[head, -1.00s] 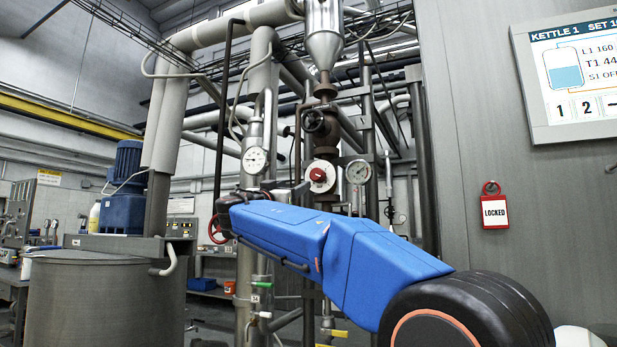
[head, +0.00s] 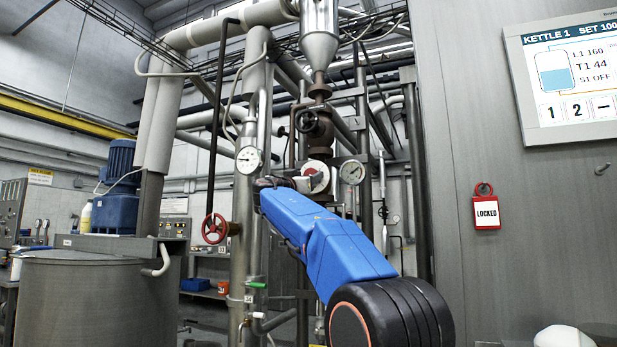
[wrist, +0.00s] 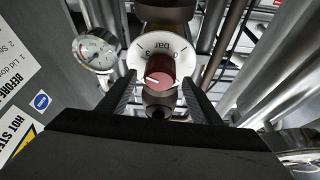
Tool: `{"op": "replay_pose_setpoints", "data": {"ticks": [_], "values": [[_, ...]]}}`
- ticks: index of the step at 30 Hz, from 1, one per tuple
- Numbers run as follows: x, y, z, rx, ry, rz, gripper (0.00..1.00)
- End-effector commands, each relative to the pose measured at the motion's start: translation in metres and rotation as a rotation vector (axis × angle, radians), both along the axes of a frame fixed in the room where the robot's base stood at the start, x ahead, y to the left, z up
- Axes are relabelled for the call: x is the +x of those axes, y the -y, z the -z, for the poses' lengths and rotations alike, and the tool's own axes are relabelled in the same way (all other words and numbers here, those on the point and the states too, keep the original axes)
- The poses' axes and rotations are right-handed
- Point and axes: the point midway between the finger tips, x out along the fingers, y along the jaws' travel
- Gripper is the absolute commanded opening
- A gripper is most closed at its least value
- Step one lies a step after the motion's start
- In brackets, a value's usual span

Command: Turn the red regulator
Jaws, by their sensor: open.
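The red regulator (wrist: 158,72) is a red knob on a round white dial marked "bar". In the wrist view it sits between and just beyond the tips of my gripper (wrist: 158,85), whose two dark jaws are apart on either side of it. I cannot tell whether either jaw touches the knob. In the head view the regulator's white dial (head: 315,171) is partly hidden behind the end of my arm, and my gripper (head: 300,184) is right in front of it.
A gauge (head: 352,172) stands just right of the regulator and another gauge (head: 249,160) to its left. A red handwheel (head: 214,228) is lower left. Vertical pipes surround the dial. A wall at right carries a LOCKED tag (head: 486,212) and a screen (head: 570,75).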

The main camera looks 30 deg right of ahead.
Motion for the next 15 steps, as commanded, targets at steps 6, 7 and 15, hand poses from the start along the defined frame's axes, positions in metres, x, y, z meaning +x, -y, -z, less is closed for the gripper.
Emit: {"op": "replay_pose_setpoints", "data": {"ticks": [6,7,15], "values": [[0.0062,0.0095,-0.0048,0.000,0.001,0.000,0.58],[0.0063,0.0098,-0.0051,0.000,0.001,0.000,0.58],[0.0066,0.0098,-0.0051,0.001,0.001,0.000,0.51]]}}
